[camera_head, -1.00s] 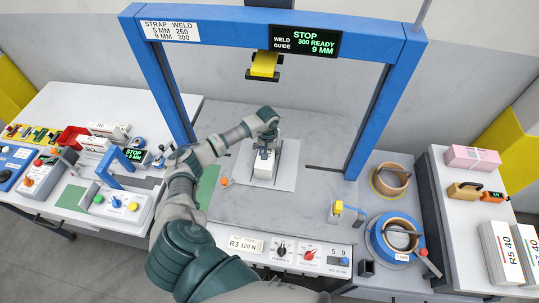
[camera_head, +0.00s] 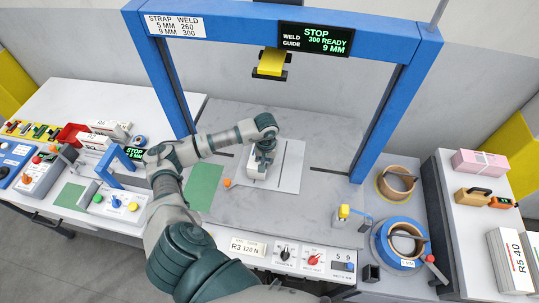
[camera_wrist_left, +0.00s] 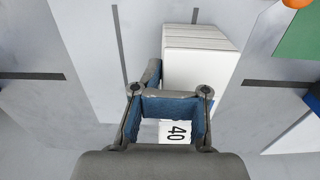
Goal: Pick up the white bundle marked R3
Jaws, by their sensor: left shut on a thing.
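A white bundle (camera_head: 254,167) is over the left part of a pale plate (camera_head: 287,168) under the blue arch. My left gripper (camera_head: 263,148) reaches down on it from above and is shut on it. In the left wrist view the white bundle (camera_wrist_left: 200,58) sits at the blue-padded fingers (camera_wrist_left: 170,105), and a "40" mark shows between them. I cannot read R3 on the bundle, nor tell whether it touches the plate. A card reading "R3 120 N" (camera_head: 247,247) is on the front console. My right gripper is not in view.
The blue arch (camera_head: 172,82) stands around the work area, with a yellow head (camera_head: 271,64) hanging above. Strap reels (camera_head: 398,182) stand to the right, and white bundles marked R5 40 (camera_head: 511,262) further right. A smaller machine (camera_head: 122,203) is on the left table.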

